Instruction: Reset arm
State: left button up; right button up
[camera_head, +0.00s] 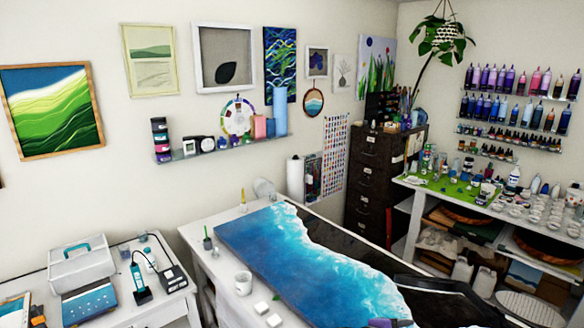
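Neither of my grippers shows in the head view, and no part of my arms can be made out for sure. A blue and white resin panel (290,262) lies on the white worktable (205,262) in the lower middle. A dark panel (352,247) lies along its far right side. A white cup (243,283) stands on the table left of the resin panel. Two small white blocks (262,308) lie in front of the cup. A small purple thing (380,323) at the bottom edge is cut off and unclear.
A side table at the lower left holds a grey toolbox (82,262) and a teal tool on a stand (137,280). A dark filing cabinet (370,175) stands at the back. A bench with a green mat (450,185) and many cups is at the right. Bottle shelves (510,95) hang above it.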

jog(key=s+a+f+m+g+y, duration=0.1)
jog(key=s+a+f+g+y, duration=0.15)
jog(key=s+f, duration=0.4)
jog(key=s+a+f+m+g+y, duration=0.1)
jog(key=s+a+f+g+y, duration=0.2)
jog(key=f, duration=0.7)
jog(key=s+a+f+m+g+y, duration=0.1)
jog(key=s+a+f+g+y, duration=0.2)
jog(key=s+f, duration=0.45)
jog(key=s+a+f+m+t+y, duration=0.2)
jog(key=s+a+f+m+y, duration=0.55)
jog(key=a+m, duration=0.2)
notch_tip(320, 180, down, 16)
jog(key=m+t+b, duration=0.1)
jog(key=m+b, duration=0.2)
jog(key=b, duration=1.1)
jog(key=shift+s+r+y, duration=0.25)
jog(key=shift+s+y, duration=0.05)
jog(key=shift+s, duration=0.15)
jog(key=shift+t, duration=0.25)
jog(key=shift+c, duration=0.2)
